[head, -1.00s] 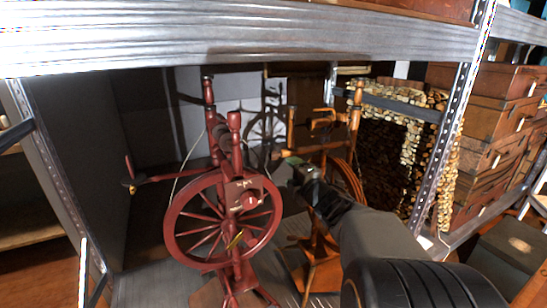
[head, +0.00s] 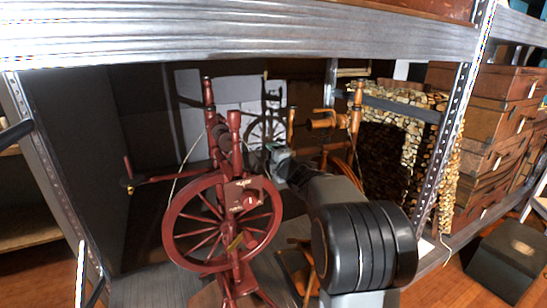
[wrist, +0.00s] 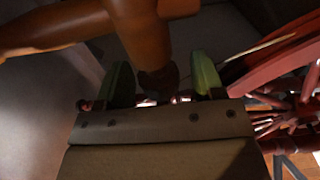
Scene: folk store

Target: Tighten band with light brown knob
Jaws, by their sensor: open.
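A light brown wooden spinning wheel (head: 325,122) stands behind my arm on the shelf, partly hidden by it. My gripper (head: 270,148) is open in the gap between this wheel and a dark red spinning wheel (head: 224,195). In the wrist view, the green fingers of my gripper (wrist: 163,82) stand apart on either side of the lower end of a light brown turned wooden piece (wrist: 145,35). I cannot tell whether this piece is the knob, or whether the fingers touch it. The band cannot be made out clearly.
A metal shelf beam (head: 240,35) crosses above, and a perforated upright (head: 455,130) stands to the right. The dark red wheel is close to my gripper and shows at the right in the wrist view (wrist: 275,65). Stacked logs (head: 425,120) lie behind the upright.

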